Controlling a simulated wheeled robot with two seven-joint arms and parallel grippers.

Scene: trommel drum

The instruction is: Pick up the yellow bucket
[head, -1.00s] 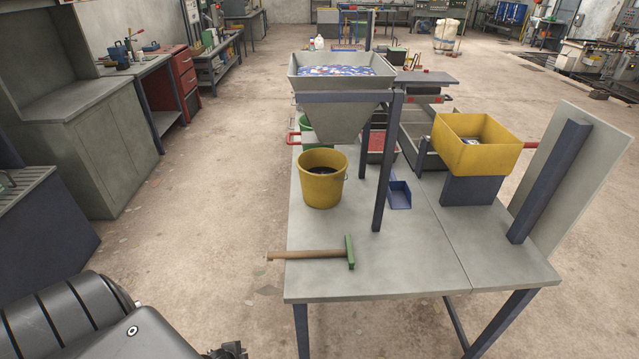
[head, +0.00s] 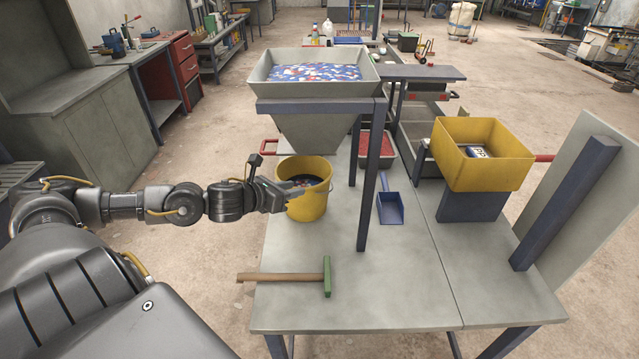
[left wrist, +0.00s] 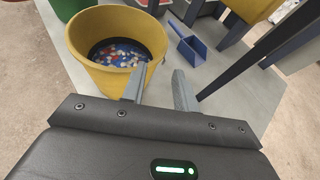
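The yellow bucket (head: 306,200) stands upright on the grey table (head: 400,265), below and in front of the grey hopper. It holds small coloured pieces, which show in the left wrist view inside the bucket (left wrist: 90,78). My left gripper (head: 283,198) reaches in from the left at the bucket's near left rim. In the left wrist view its two fingers (left wrist: 158,88) are apart with nothing gripped between them. The left finger overlaps the bucket's near wall; I cannot tell whether it touches. My right gripper is not in view.
A hopper (head: 320,88) full of coloured pieces stands over the table on posts (head: 368,185). A yellow bin (head: 482,165) stands at right on a blue block (head: 470,203).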

